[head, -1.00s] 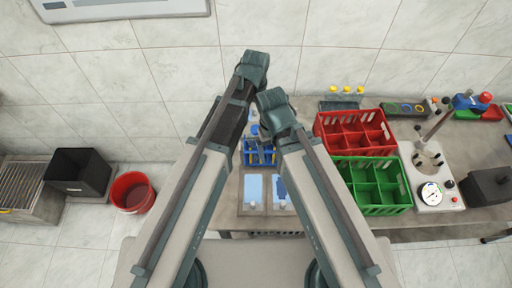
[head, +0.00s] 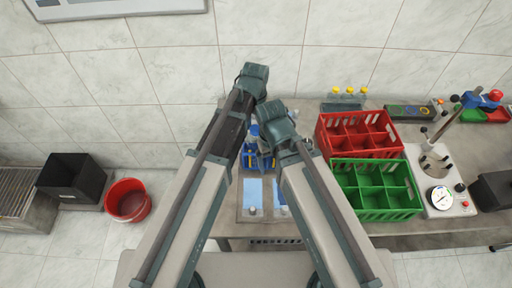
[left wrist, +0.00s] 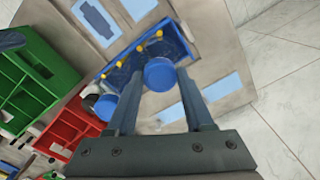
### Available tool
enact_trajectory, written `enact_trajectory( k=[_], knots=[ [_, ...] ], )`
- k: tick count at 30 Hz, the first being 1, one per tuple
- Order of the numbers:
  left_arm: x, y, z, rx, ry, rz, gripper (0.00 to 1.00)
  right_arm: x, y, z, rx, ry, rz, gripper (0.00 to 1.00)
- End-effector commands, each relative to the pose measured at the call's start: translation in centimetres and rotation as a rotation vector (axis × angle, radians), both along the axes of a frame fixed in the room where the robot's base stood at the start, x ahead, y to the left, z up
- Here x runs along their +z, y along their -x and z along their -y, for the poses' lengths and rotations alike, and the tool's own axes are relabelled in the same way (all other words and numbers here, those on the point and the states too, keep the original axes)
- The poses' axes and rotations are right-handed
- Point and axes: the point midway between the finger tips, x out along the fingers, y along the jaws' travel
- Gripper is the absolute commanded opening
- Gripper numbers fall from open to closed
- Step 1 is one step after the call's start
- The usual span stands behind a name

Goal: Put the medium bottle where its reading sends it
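In the left wrist view my left gripper (left wrist: 160,78) has its two fingers apart, one on each side of a round blue cap (left wrist: 160,75). I see a gap beside the cap and no clear grip. A second blue cap (left wrist: 105,108) shows beside the left finger. The blue crate (left wrist: 118,72), with small yellow tops along it, lies just beyond; it also shows in the head view (head: 249,162), partly covered by my arms. Bottle bodies and sizes are hidden. My right gripper's fingers are hidden behind its wrist. The dial gauge (head: 441,199) stands at right; its reading is too small to tell.
A red crate (head: 358,154) and a green crate (head: 377,216), both with empty compartments, stand right of my arms. A red bucket (head: 128,201) and a black bin (head: 72,178) are on the left.

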Motion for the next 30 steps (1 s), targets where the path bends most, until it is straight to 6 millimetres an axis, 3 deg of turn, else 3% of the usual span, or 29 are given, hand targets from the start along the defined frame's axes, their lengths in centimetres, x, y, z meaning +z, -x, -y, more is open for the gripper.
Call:
enact_trajectory(
  k=[1, 6, 7, 30],
  knots=[
    [0.00, 0.00, 0.00, 0.000, 0.000, 0.000, 0.35, 0.00, 0.00, 0.00, 0.000, 0.000, 0.000, 0.93],
    [-0.01, 0.01, 0.00, 0.000, 0.000, 0.000, 0.05, -0.01, 0.00, 0.00, 0.000, 0.000, 0.000, 0.93],
    [0.01, 0.01, 0.00, 0.000, 0.000, 0.000, 0.03, 0.01, 0.00, 0.00, 0.000, 0.000, 0.000, 0.93],
    [0.99, -0.39, 0.00, 0.000, 0.000, 0.000, 0.03, 0.99, 0.00, 0.00, -0.001, 0.000, 0.000, 0.93]
  ],
)
